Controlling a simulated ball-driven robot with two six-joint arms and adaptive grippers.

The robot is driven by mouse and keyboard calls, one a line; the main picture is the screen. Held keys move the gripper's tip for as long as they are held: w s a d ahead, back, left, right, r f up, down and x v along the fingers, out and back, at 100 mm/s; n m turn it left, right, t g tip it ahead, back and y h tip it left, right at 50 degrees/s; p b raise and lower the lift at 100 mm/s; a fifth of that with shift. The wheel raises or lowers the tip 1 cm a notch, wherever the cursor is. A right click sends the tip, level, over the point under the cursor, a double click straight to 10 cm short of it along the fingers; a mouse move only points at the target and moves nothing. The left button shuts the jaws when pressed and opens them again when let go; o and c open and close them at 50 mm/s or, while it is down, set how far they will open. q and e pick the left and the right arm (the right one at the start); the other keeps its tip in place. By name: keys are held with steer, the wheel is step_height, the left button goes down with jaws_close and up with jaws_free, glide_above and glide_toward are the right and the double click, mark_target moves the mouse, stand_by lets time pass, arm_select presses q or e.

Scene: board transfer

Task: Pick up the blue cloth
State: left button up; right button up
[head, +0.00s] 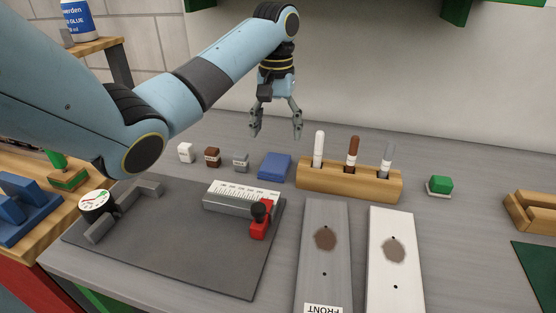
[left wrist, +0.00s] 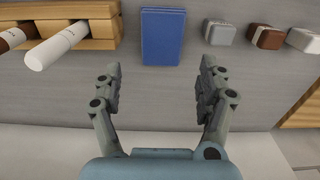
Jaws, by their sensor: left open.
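The blue cloth (head: 274,166) is a folded, flat rectangle lying on the grey table between a small grey block and the wooden marker rack. In the left wrist view the blue cloth (left wrist: 163,36) lies at the top centre, beyond the fingertips and between their lines. My left gripper (head: 275,135) hangs above the table behind the cloth, with its fingers pointing down. It is open and empty, and its fingers (left wrist: 159,72) are spread wide in the left wrist view. My right gripper shows in neither view.
The wooden rack (head: 350,184) with upright markers stands right of the cloth. Small white (head: 186,153), brown (head: 212,158) and grey (head: 241,162) blocks stand left. A dark mat (head: 170,250) with a ruler block (head: 240,198) lies in front. Two boards (head: 325,270) (head: 395,270) lie at front right.

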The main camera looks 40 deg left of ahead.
mark_target(275, 163)
arm_select(q)
steer(key=f, duration=0.3)
steer(key=shift+s+d+f, duration=0.15)
steer(key=shift+s, duration=0.15)
steer(key=shift+f, duration=0.35)
steer(key=f, duration=0.4)
steer(key=shift+a+f, duration=0.2)
steer(key=shift+f, duration=0.2)
steer(key=c, duration=0.9)
steer(key=shift+o, duration=0.2)
steer(key=shift+r, duration=0.2)
step_height(275, 163, up, 10)
steer(key=shift+f, duration=0.15)
steer(key=o, duration=0.5)
steer(key=shift+c, duration=0.2)
steer(key=c, duration=0.4)
steer(key=shift+f, duration=0.1)
steer(key=shift+c, duration=0.2)
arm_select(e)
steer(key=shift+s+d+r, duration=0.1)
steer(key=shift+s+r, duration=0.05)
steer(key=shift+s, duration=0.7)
